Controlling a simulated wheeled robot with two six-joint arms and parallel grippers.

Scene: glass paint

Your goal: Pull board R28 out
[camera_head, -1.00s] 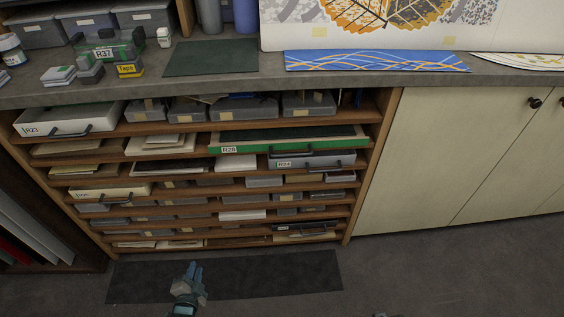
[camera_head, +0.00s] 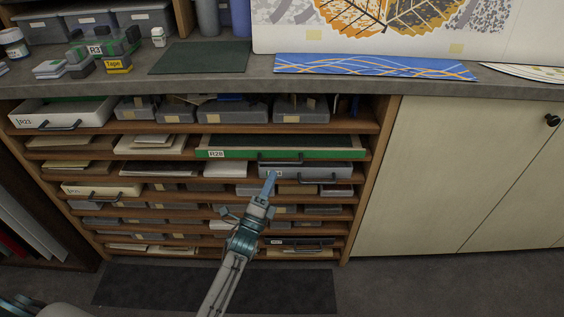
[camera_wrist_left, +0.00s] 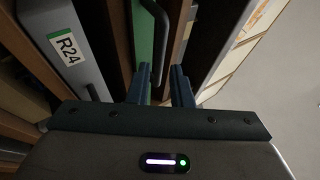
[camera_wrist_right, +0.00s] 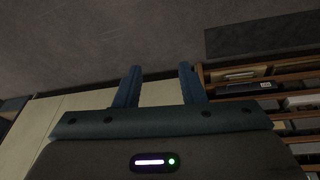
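Board R28 (camera_head: 230,154) is the green-edged board with a white label and a dark handle, in the shelf rack below the counter. It also shows as a green strip in the left wrist view (camera_wrist_left: 143,40), with its dark looped handle (camera_wrist_left: 163,38) ahead of the fingers. My left gripper (camera_head: 271,182) is raised in front of the rack, just below the R28 handle. In the left wrist view its two fingers (camera_wrist_left: 161,88) are apart with nothing held. My right gripper (camera_wrist_right: 158,88) is open and empty, shown only in its own wrist view.
A grey drawer R24 (camera_head: 330,171) with its own handle sits directly under R28. A white drawer R23 (camera_head: 85,113) and several boxes fill other shelves. The counter (camera_head: 200,83) runs above. Cream cabinet doors (camera_head: 450,170) stand right. A dark mat (camera_head: 210,290) lies on the floor.

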